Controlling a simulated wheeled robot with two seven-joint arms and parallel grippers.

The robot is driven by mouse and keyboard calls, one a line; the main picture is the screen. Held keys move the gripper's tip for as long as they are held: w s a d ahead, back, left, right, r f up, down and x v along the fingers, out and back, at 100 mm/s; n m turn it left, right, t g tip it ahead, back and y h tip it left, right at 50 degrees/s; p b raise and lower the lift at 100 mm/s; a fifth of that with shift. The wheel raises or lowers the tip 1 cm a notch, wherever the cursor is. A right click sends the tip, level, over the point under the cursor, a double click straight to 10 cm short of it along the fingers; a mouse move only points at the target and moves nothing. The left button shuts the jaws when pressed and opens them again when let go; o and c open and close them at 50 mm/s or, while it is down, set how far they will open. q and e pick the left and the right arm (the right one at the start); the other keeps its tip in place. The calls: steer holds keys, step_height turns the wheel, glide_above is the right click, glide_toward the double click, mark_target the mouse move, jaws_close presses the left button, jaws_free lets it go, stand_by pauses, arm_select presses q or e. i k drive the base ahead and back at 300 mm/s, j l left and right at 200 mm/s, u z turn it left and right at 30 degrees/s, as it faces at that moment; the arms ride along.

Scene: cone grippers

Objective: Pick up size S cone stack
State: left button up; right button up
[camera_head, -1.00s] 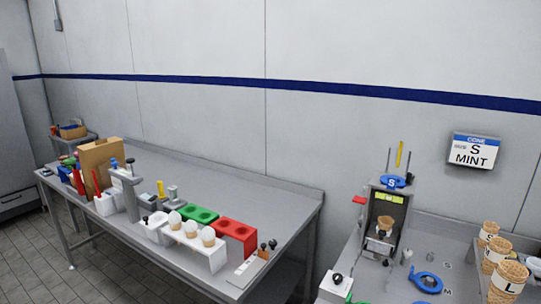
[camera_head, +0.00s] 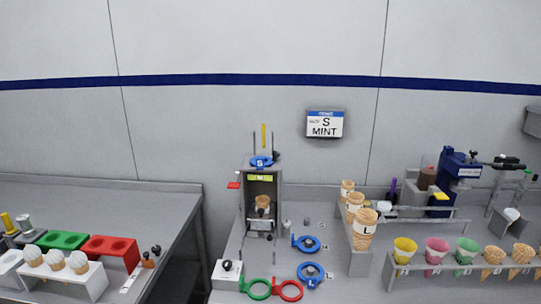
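Three cone stacks stand in a row in a grey rack at the middle right. The farthest and smallest-looking stack (camera_head: 347,187) is the size S one by its place in the row; its label is too small to read now. A middle stack (camera_head: 355,204) stands in front of it. The nearest stack (camera_head: 364,230) is marked L. A wall sign (camera_head: 324,125) reads S and MINT. Neither of my grippers is in view.
A dispenser (camera_head: 262,205) holding a cone stands left of the rack. Blue rings (camera_head: 308,244), a green ring (camera_head: 256,289) and a red ring (camera_head: 288,291) lie on the counter. A cone holder (camera_head: 470,270) fills the right front. A gap separates the left table (camera_head: 150,192).

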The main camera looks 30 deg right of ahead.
mark_target(347, 187)
steer(key=z, duration=1.4)
